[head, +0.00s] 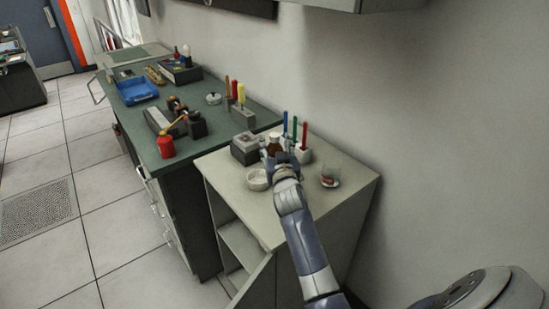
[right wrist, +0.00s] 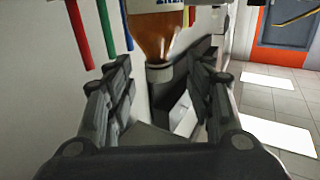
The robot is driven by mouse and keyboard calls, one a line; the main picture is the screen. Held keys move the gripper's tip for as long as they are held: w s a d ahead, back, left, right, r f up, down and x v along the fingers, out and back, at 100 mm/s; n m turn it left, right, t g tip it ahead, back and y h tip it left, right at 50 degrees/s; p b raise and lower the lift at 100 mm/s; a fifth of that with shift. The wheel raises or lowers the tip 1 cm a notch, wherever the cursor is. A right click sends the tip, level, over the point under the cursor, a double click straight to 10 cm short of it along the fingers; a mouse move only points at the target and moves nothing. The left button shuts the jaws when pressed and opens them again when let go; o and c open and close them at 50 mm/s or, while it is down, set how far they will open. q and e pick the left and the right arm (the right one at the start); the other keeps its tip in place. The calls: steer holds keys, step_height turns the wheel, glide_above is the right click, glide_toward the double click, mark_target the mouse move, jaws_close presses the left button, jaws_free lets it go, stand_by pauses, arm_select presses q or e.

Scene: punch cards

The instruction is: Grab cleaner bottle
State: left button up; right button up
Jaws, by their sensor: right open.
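The cleaner bottle is amber-brown and stands on the light cabinet top. Only its upper part (head: 274,139) shows in the head view, behind my right gripper (head: 279,154). In the right wrist view the picture is upside down, and the brown bottle (right wrist: 155,35) with a white label and dark cap shows at the top centre. My right gripper (right wrist: 160,85) is open, with a finger on each side of the bottle's cap end and gaps between. The bottle's base is hidden. My left gripper is not in view.
A holder with red, green and blue pens (head: 304,155) stands close right of the bottle. A grey box (head: 245,149) is to the left, a white dish (head: 258,180) in front, a glass dish (head: 330,176) to the right. The wall (head: 420,130) is behind.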

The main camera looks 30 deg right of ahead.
mark_target(275, 140)
steer(key=x, duration=0.3)
steer(key=shift+d+p, duration=0.15)
steer(key=shift+p, duration=0.2)
steer(key=shift+w+d, duration=0.1)
steer(key=shift+w, duration=0.35)
steer(key=shift+c, duration=0.9)
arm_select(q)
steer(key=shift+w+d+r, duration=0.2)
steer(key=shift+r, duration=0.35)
arm_select(e)
jaws_close()
